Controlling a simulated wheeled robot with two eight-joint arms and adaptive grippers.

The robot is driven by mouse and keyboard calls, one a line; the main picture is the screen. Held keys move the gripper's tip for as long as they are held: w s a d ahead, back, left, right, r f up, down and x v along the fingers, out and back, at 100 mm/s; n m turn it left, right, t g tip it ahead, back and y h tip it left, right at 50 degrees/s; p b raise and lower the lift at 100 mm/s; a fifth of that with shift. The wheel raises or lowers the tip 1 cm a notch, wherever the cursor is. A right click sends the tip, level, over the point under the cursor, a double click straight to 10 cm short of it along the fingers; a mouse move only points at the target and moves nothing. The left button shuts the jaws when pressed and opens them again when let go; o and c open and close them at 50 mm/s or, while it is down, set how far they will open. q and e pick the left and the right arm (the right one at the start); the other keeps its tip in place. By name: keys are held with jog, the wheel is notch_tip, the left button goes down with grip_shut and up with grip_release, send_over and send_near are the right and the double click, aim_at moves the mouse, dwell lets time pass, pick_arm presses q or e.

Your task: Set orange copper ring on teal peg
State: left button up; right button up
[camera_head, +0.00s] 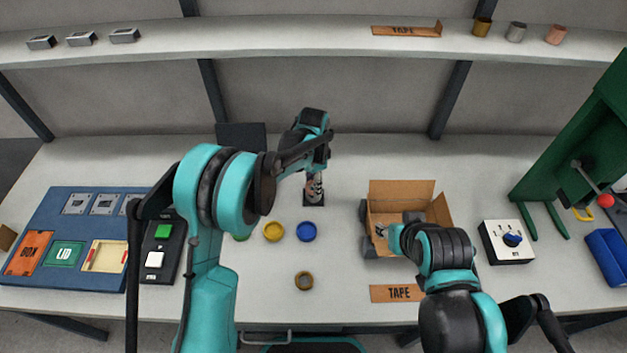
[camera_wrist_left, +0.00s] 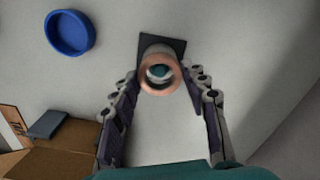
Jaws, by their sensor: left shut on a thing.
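The orange copper ring (camera_wrist_left: 160,88) is between the fingers of my left gripper (camera_wrist_left: 160,78) in the left wrist view. The teal peg (camera_wrist_left: 159,72) shows through the ring's opening, above a dark square base (camera_wrist_left: 176,46). From this angle I cannot tell how far down the peg the ring sits. In the head view my left gripper (camera_head: 314,172) points down over the dark base (camera_head: 314,200), and its fingers hide most of the peg. My right gripper (camera_head: 388,234) is at the cardboard box, its fingers largely hidden by the arm.
The open cardboard box (camera_head: 435,210) stands right of the peg. A dial box (camera_head: 506,242) and green press (camera_head: 560,150) stand at right.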

pick_arm(q)
jog(key=shift+f, duration=0.6)
jog(key=shift+b, duration=0.4)
dwell(0.6)
jog(key=shift+f+b, duration=0.45)
jog(key=shift+f, duration=0.15)
jog(key=o, duration=1)
jog(key=shift+r, duration=0.15)
notch_tip(320, 180, up, 11)
jog(key=p, duration=0.6)
jog(key=shift+p, duration=0.35)
